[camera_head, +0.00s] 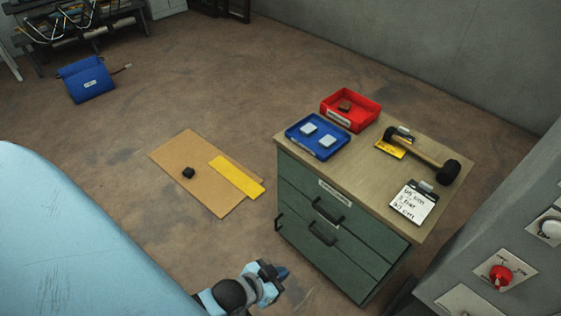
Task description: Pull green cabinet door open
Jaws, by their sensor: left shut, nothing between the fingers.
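A green cabinet (298,191) with a wooden top stands right of centre, its front facing the lower left. The front has stacked green panels with dark bar handles, an upper one (328,211) and a lower one (322,234). Another dark handle (278,222) sits at the front's left edge. The panels look closed. My left gripper (279,272) is low in the picture, below and left of the cabinet front, apart from the handles. It is shut and empty. My right gripper is not in view.
On the top are a blue tray (290,133), a red bin (372,121), a mallet (425,153) and a clipboard (412,205). A grey panel with a red knob (501,273) is at right.

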